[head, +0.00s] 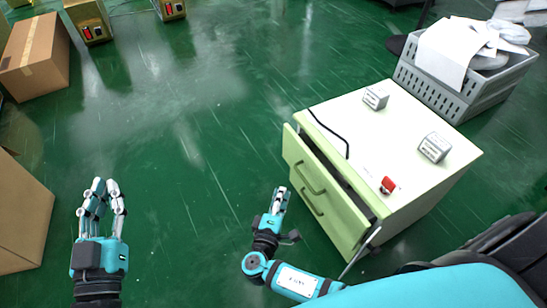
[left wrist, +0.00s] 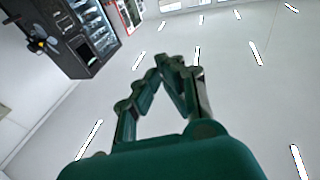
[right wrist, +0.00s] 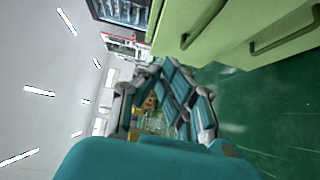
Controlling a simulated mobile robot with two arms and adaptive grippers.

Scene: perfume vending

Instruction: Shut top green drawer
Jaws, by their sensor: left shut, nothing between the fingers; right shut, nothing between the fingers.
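A pale green drawer cabinet (head: 420,182) with a whitish top stands right of centre in the head view. Its top green drawer (head: 335,180) is pulled part way out, with a dark gap behind its front. Bar handles show on the green fronts, also in the right wrist view (right wrist: 283,36). My right gripper (head: 281,192) is shut and empty, left of the drawer front and apart from it. In the right wrist view its fingers (right wrist: 165,72) are beside the green fronts. My left gripper (head: 101,184) is shut and empty, far left over the floor, away from the cabinet.
On the cabinet top are two small grey boxes (head: 375,98), a red button (head: 388,185) and a black cable (head: 325,130). A grey crate (head: 455,95) of papers stands behind it. Cardboard boxes (head: 35,55) line the left. Green floor (head: 190,150) between is clear.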

